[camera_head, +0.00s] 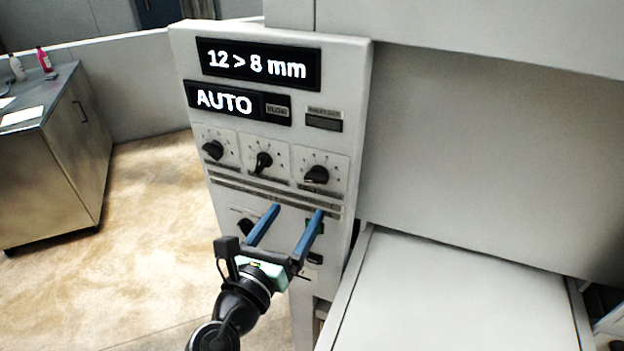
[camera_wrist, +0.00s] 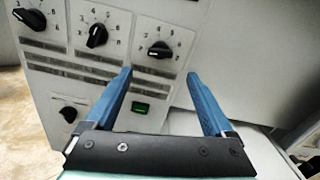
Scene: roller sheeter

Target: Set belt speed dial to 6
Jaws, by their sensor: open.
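Three black dials with numbered scales sit in a row on the pale control panel (camera_head: 352,95): a left dial (camera_head: 212,150), a middle dial (camera_head: 263,161) and a right dial (camera_head: 316,175). They also show in the wrist view as left (camera_wrist: 30,19), middle (camera_wrist: 97,36) and right (camera_wrist: 160,50). I cannot read which one is the belt speed dial. My gripper (camera_head: 299,209), with blue fingers, is open and empty in front of the panel, below the right dial. In the wrist view the right dial lies beyond and between the fingertips (camera_wrist: 159,74), apart from them.
The upper display (camera_head: 258,64) reads "12 > 8 mm"; the lower one (camera_head: 224,100) reads "AUTO". A lower knob (camera_wrist: 69,114) and a green switch (camera_wrist: 140,107) sit below the dials. A flat machine bed (camera_head: 455,300) lies right. A cabinet (camera_head: 60,150) stands left across open floor.

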